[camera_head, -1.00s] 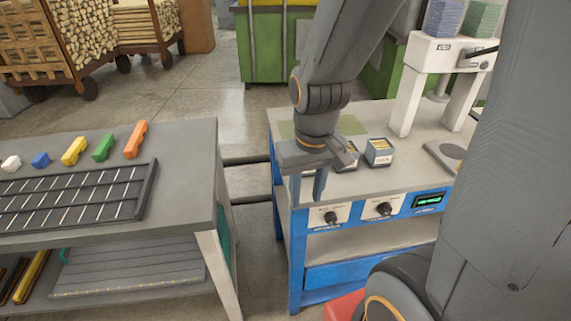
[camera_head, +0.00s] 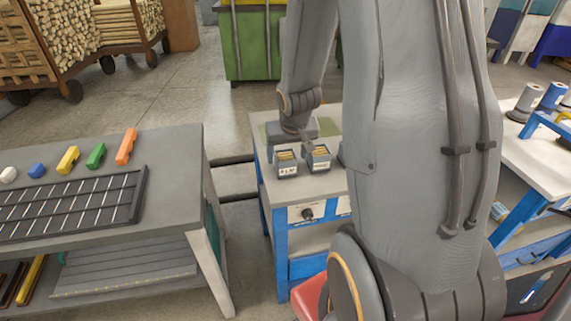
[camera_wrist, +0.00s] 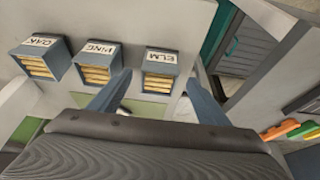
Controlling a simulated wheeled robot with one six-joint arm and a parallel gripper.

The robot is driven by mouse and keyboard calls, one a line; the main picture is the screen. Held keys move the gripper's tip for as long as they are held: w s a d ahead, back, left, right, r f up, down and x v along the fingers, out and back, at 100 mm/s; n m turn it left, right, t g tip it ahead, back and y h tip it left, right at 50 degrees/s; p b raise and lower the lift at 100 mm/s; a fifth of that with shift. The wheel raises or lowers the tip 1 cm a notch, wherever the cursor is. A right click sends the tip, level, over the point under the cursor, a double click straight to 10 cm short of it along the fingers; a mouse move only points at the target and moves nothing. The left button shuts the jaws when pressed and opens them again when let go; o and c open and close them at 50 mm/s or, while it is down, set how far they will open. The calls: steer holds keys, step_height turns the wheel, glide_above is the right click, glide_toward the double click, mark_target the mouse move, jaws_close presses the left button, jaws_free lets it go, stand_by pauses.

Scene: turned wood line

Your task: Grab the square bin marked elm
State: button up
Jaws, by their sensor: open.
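The elm bin (camera_wrist: 161,66) is a small square grey-blue box with a white label reading ELM and light wood pieces inside. It also shows in the head view (camera_head: 287,168), as the left one of two bins visible there on the workbench. My gripper (camera_wrist: 158,82) is open, with its two blue-grey fingers on either side of the elm bin in the wrist view. In the head view my gripper (camera_head: 289,146) is just behind and above the bin. I cannot tell whether the fingers touch it.
The pine bin (camera_wrist: 92,62) stands close beside the elm bin, with the oak bin (camera_wrist: 40,58) beyond it. A grey table (camera_head: 188,180) holding a slotted rack (camera_head: 75,203) and coloured blocks stands left, across a gap. My arm hides much of the workbench (camera_head: 256,150).

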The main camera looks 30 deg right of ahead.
steer(key=b+x, duration=0.2)
steer(key=x, duration=0.4)
steer(key=shift+w+d+f+b, duration=0.15)
steer(key=shift+w+f+b, duration=0.05)
steer(key=shift+w+b, duration=0.1)
steer(key=c, duration=1.2)
